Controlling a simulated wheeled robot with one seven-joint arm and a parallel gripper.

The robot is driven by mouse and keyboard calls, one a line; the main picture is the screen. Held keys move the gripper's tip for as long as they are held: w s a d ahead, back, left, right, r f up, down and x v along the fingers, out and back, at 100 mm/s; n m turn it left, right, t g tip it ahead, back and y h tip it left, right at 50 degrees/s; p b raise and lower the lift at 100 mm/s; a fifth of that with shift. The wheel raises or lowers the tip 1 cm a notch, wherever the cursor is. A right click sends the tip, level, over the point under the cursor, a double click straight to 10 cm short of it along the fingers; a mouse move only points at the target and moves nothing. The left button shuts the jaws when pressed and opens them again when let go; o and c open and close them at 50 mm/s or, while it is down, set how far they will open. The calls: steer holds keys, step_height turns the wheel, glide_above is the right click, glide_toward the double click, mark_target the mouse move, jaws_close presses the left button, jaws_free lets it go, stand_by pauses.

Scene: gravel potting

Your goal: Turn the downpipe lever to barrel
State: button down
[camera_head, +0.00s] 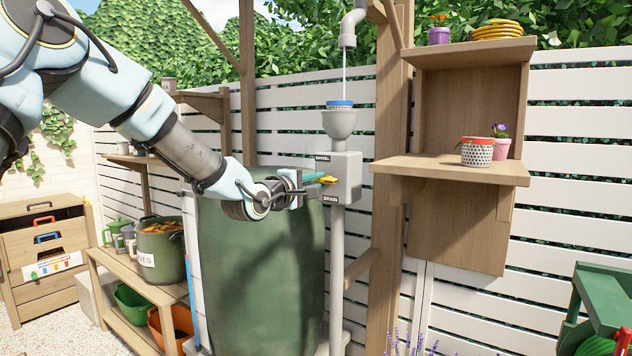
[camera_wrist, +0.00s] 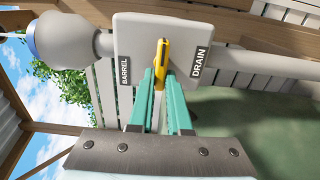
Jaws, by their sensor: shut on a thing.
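The downpipe lever (camera_wrist: 162,55) is a yellow handle on a grey diverter box (camera_head: 346,178). The box carries a BARREL label above and a DRAIN label below in the head view. In the wrist view (camera_wrist: 125,71) the BARREL label is left of the lever and the DRAIN label right of it. The lever lies between the two labels. My gripper (camera_head: 318,178) has teal fingers shut on the lever, which also show in the wrist view (camera_wrist: 163,82). The fingers partly hide the lever.
A thin stream falls from the grey downpipe (camera_head: 347,38) toward a funnel (camera_head: 339,123) with a blue-rimmed piece in it. A large green barrel (camera_head: 265,285) stands below my gripper. A wooden shelf (camera_head: 450,170) with pots is to the right, and a bench (camera_head: 150,285) to the left.

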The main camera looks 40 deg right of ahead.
steer(key=c, duration=0.9)
jaws_free()
steer(key=shift+o, duration=0.2)
steer(key=b+v, duration=0.2)
steer(key=v, duration=0.9)
steer(key=shift+b, duration=0.4)
